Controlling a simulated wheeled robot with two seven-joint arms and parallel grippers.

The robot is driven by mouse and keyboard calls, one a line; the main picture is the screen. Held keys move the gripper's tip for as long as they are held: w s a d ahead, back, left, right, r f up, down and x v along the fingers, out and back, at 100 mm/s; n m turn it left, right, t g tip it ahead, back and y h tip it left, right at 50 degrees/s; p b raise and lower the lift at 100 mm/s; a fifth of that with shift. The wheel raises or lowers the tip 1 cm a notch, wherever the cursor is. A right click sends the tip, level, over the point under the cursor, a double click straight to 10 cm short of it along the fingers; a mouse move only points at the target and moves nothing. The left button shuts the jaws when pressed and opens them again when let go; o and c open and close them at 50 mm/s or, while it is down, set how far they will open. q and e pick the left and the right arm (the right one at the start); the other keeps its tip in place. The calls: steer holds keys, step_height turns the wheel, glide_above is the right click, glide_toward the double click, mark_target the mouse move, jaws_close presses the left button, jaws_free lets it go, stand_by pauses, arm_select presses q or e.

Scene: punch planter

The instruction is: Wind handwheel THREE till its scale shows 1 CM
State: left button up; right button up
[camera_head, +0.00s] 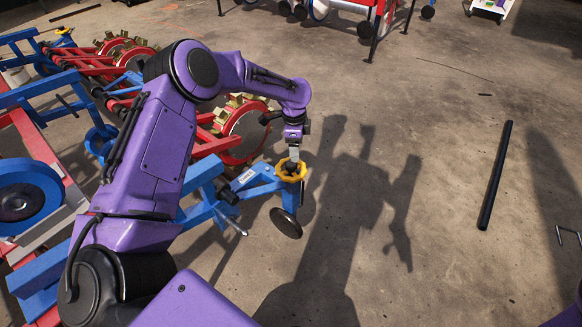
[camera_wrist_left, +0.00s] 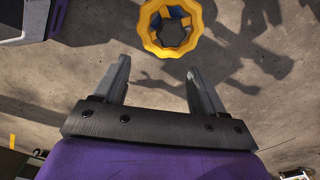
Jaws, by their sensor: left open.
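A yellow lobed handwheel (camera_head: 290,171) sits on top of a blue arm (camera_head: 259,184) of the planter, above a dark small wheel (camera_head: 286,222). No number on it is readable, so I cannot tell from the frames whether it is handwheel three. My left gripper (camera_head: 294,154) is open just above it and partly covers it. In the left wrist view the yellow ring (camera_wrist_left: 147,27) lies beyond the spread fingertips (camera_wrist_left: 159,66), not between them. A small light mark (camera_head: 246,177) shows on the blue arm; no scale reading is legible. My right gripper is out of view.
Red discs with brass-coloured blocks (camera_head: 243,131) and blue and red frame bars stand close left of the handwheel. A smaller yellow piece (camera_head: 63,31) shows far left. A black bar (camera_head: 496,175) lies on the floor at right. The concrete floor between is clear.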

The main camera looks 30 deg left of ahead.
mark_target(291, 168)
arm_select(q)
steer(key=shift+m+y, duration=0.3)
steer(key=shift+m, duration=0.1)
steer(key=f, duration=0.3)
steer(key=a+f, duration=0.1)
steer(key=f, duration=0.1)
steer(key=a+f+b, duration=0.1)
steer(key=f, duration=0.2)
steer(key=shift+w+a+f, duration=0.1)
steer(key=shift+w+f, duration=0.1)
steer(key=shift+f, duration=0.15)
steer(key=shift+c, duration=0.4)
steer(key=c, duration=1)
